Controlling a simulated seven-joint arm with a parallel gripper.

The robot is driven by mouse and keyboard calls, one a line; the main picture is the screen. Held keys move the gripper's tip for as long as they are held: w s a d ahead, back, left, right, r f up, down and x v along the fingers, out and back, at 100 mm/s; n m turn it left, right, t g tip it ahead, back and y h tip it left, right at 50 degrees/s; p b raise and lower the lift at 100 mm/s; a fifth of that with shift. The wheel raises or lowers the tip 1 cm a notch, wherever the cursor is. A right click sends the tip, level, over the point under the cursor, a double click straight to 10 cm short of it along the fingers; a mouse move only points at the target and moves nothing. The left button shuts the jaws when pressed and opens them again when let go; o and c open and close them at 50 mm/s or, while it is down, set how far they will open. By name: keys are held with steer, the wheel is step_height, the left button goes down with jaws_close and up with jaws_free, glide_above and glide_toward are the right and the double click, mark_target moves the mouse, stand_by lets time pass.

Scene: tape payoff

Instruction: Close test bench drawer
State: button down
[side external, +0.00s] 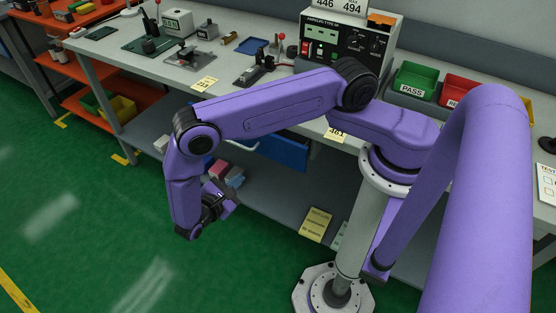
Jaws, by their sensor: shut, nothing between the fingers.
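The test bench (222,66) has a grey top. A blue drawer (285,153) hangs under its front edge, with a pale handle (243,146) at its left end. My arm covers part of the drawer, so I cannot tell exactly how far it stands out. My gripper (230,194) is low, below and left of the drawer and apart from its handle. It is shut and empty, though its fingertips are small and dark in this view.
A lower shelf (275,195) holds pink and white boxes (226,174) behind my gripper and a yellow label card (316,224). Green (415,82) and red bins and a tester (345,42) stand on the bench. The green floor at left is clear.

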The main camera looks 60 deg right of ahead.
steer(key=s+a+n+h, duration=0.1)
steer(key=s+n+h, duration=0.2)
steer(key=s+n, duration=0.15)
glide_toward(284, 154)
steer(key=shift+g, duration=0.4)
steer(key=d, duration=0.7)
steer(key=shift+w, duration=0.25)
